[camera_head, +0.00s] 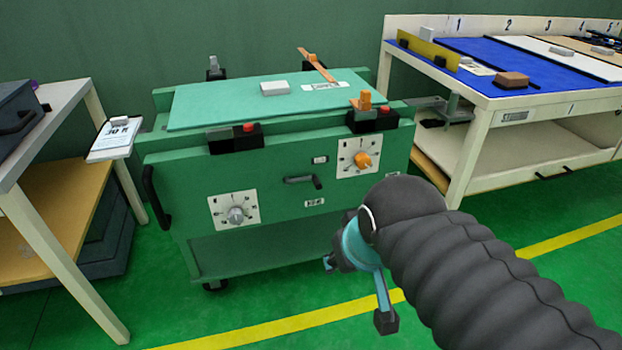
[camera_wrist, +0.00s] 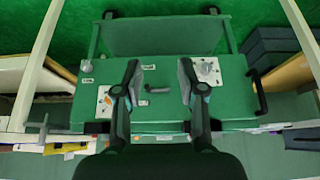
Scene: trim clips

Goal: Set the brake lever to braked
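A green cart (camera_head: 280,222) stands ahead with a front panel. A dark cranked lever (camera_head: 303,181) sits mid-panel, with small white labels above and below it; I cannot read which one marks the brake. The lever also shows in the wrist view (camera_wrist: 157,86), between the fingers. A dial with a grey knob (camera_head: 236,215) is at left, and a dial with an orange knob (camera_head: 363,159) is at upper right. My gripper (camera_head: 357,290) is in front of the cart's lower right. In the wrist view my gripper (camera_wrist: 160,68) is open and empty, its fingers apart.
An orange bar (camera_head: 317,64) and a white block (camera_head: 274,88) are on the cart top. Black clamps (camera_head: 235,137) line its front edge. Green floor lies in front.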

